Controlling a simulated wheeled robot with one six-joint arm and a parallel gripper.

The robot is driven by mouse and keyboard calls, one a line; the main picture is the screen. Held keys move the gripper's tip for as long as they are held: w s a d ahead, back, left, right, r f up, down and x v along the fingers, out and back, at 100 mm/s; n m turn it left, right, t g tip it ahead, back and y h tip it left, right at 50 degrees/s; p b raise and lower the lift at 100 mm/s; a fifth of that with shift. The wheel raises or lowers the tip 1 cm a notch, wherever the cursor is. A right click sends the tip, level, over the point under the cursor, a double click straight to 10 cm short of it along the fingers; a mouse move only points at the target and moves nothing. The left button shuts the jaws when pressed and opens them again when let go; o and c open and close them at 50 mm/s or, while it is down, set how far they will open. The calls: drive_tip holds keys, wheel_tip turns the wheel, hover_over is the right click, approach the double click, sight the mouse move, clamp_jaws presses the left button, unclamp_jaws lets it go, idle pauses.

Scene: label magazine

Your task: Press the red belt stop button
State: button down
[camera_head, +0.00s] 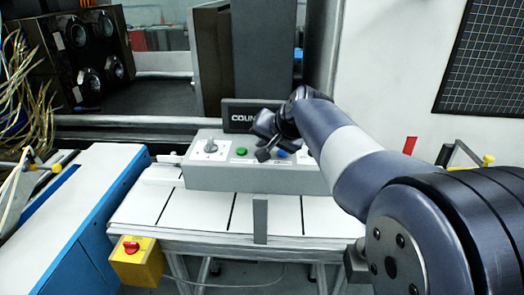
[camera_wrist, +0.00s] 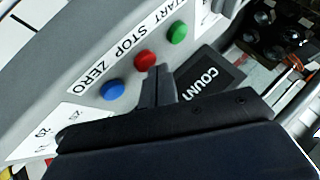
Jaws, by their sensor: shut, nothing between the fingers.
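The red button (camera_wrist: 145,60) sits under the word STOP on the sloped face of a grey control box (camera_head: 257,178). In the wrist view it lies between a green button (camera_wrist: 178,32) and a blue button (camera_wrist: 112,90). My gripper (camera_wrist: 160,70) is shut and empty. Its fingertips overlap the edge of the red button in the wrist view; I cannot tell whether they touch it. In the head view my gripper (camera_head: 262,154) is over the panel between the green and blue buttons and hides the red one.
A dark COUNT display (camera_head: 243,117) stands behind the control box. A grey knob (camera_head: 210,147) is at the panel's left. A yellow box (camera_head: 138,262) with a red rotary knob (camera_head: 131,247) hangs at the table's front left. A blue-sided white cabinet (camera_head: 90,200) stands at left.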

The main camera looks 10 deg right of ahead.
drive_tip(key=shift+f+b, duration=0.3)
drive_tip(key=shift+f, duration=0.15)
drive_tip(key=shift+r, duration=0.15)
idle(0.4)
drive_tip(key=shift+r+p, duration=0.75)
drive_tip(key=shift+r, duration=0.05)
wheel_tip(320, 180, up, 5)
drive_tip(key=p, duration=0.4)
drive_tip(key=shift+r, duration=0.1)
